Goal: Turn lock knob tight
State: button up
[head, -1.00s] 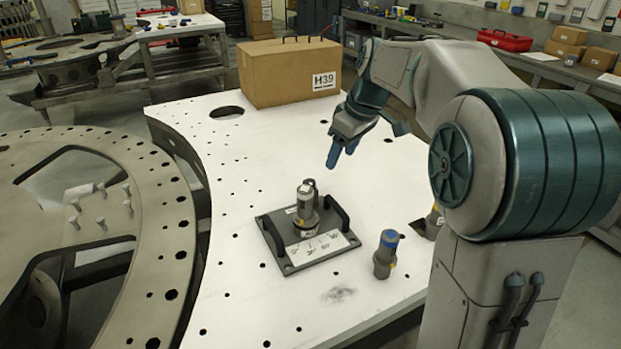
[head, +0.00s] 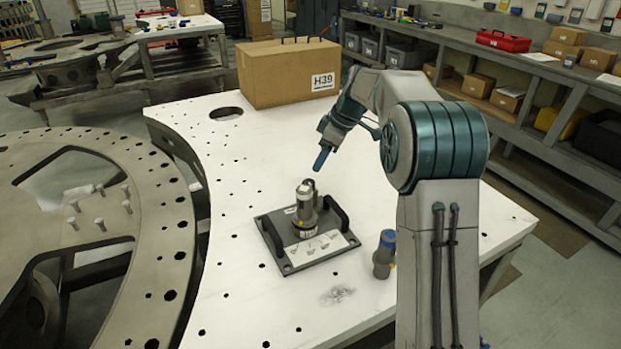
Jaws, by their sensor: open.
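The lock knob appears to be the upright grey cylinder (head: 304,208) with a dark collar, standing on a dark square plate (head: 284,262). The plate has two black handles and a white label with markings at its front. My gripper (head: 320,160) is above and slightly behind the cylinder, its blue fingers pointing down and apart from it. Its jaws are open and hold nothing visible. The fingers overlap in this view, so the gap between them is hidden.
A grey cylinder with a blue cap (head: 385,254) stands right of the plate, close to my arm. A cardboard box marked H39 (head: 289,75) sits at the back of the white perforated table (head: 240,165). A large metal ring (head: 160,235) lies left.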

aim_at(309, 182)
jog(key=p+x, duration=0.1)
jog(key=x, duration=0.8)
jog(key=shift+f+p, duration=0.15)
jog(key=shift+p, duration=0.15)
jog(key=c, duration=1)
